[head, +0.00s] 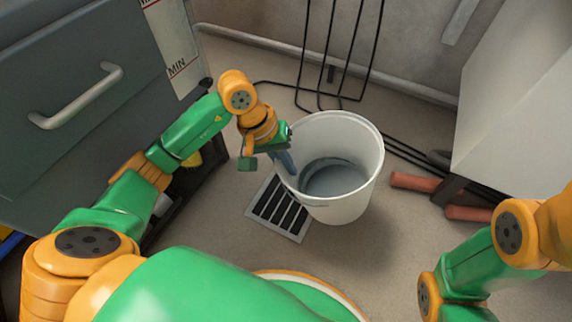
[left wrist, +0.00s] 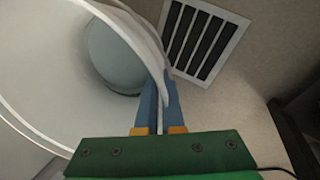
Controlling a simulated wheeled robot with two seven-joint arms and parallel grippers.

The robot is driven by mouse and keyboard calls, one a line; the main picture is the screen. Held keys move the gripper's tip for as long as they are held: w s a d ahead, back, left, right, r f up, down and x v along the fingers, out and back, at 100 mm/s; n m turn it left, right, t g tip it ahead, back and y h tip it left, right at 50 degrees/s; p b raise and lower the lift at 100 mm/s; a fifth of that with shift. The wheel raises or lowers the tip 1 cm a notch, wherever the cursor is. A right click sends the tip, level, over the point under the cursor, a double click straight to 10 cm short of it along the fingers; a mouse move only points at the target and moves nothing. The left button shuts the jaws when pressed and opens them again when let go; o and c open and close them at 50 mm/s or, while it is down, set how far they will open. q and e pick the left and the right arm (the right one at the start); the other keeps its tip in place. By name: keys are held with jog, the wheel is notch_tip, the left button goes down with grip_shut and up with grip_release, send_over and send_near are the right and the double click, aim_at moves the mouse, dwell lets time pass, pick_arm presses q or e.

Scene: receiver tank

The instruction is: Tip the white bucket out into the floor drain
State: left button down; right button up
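The white bucket (head: 352,208) is open at the top and looks roughly upright, close to the right side of the floor drain (head: 277,207). Grey liquid or a grey bottom shows inside it. My left gripper (head: 286,163) is at the bucket's left rim. In the left wrist view the blue fingers (left wrist: 160,100) stand on either side of the bucket's wall (left wrist: 125,28), closed on it. The drain's slotted grate (left wrist: 207,40) lies just outside the wall there. Whether the bucket's base touches the floor is hard to tell. My right gripper is out of view.
A grey cabinet with a handle (head: 82,98) stands at the left. A black wire rack (head: 340,55) is behind the bucket. A white box-like unit (head: 515,95) and reddish-brown bars (head: 425,184) are at the right. The floor in front of the bucket is clear.

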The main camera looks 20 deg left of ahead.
pick_arm(q)
jog(key=shift+d+f+h+b, duration=0.1)
jog(key=shift+d+h+b, duration=0.15)
jog(key=shift+h+b, duration=0.5)
jog(key=h+b, duration=0.1)
jog(key=d+t+h+b, duration=0.1)
jog(key=shift+w+h, duration=0.15)
jog(key=shift+h, duration=0.2)
jog(key=shift+r, duration=0.35)
jog(key=shift+b, duration=0.3)
